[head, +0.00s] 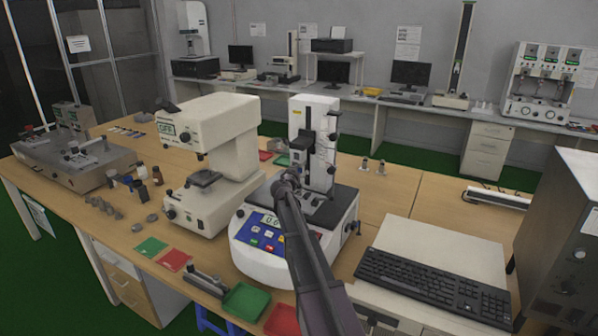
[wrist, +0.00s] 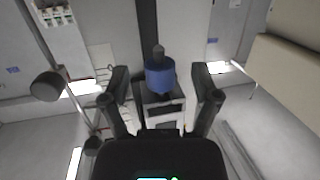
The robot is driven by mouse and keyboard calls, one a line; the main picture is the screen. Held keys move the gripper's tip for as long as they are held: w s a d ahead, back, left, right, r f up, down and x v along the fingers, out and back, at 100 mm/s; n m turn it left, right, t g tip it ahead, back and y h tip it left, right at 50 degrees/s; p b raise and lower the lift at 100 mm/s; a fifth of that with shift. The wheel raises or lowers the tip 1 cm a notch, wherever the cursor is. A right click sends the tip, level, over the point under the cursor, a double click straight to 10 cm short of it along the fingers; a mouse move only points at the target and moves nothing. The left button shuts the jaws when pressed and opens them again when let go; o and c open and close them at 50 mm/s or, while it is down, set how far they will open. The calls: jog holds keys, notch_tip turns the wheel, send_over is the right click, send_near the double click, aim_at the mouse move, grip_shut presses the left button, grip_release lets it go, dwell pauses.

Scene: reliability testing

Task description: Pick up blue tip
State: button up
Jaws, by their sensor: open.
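The blue tip (wrist: 160,77) is a short blue cylinder with a dark knob at its upper end in the wrist view. It shows between the two dark fingers of my gripper (wrist: 161,88), with a visible gap on each side. My gripper is open and holds nothing. In the head view my gripper (head: 289,180) is in front of the white upright tester (head: 312,118), close to its column. The blue tip cannot be made out in the head view, where my arm and the tester's dark parts cover that spot.
A white bench instrument (head: 222,140) stands left of the tester. A keyboard (head: 433,284) lies at the front right, beside a grey metal box (head: 575,240). Green tray (head: 245,301) and red tray (head: 283,320) lie in front. Small bottles and weights are on the left of the table.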

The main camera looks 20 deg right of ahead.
jog(key=shift+x, duration=0.8)
grip_shut()
